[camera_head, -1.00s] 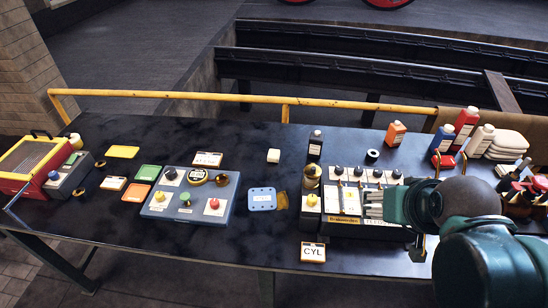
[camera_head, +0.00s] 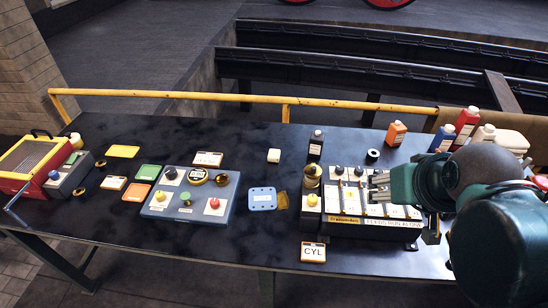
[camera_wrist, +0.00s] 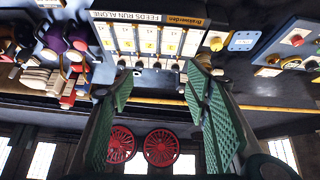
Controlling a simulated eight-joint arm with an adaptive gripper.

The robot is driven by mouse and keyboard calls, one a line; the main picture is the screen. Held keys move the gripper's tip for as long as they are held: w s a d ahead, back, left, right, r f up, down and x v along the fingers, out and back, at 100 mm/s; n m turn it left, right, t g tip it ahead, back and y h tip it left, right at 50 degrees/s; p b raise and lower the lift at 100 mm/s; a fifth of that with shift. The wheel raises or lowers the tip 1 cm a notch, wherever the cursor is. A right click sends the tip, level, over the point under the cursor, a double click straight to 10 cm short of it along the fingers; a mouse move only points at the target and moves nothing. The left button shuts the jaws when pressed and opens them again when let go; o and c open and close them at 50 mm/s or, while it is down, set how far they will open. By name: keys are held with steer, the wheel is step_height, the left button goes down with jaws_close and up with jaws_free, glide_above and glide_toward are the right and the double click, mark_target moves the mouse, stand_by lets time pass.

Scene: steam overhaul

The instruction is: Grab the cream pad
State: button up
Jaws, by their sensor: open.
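A stack of cream folded pads (camera_head: 512,139) lies at the back right of the bench, partly hidden by my arm and a bottle. Pale stacked pads (camera_wrist: 38,78) also show at the left of the wrist view.
Several bottles, including an orange one (camera_head: 396,133) and a red one (camera_head: 467,120), stand near the stack. A dark bottle (camera_head: 316,145) stands behind the feed panel. A yellow rail (camera_head: 200,97) runs along the back edge.

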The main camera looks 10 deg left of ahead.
steer(key=w+n, duration=0.1)
steer(key=n+t+b, duration=0.6)
steer(key=n+b, duration=0.3)
steer(key=n, duration=2.5)
glide_above(274, 157)
steer(key=s, duration=0.4)
steer(key=shift+h, duration=0.3)
steer(key=f, duration=2.7)
steer(key=shift+a+f+p, duration=0.15)
steer(key=shift+a+p, duration=0.15)
steer(key=shift+a, duration=0.05)
steer(key=shift+f, duration=0.5)
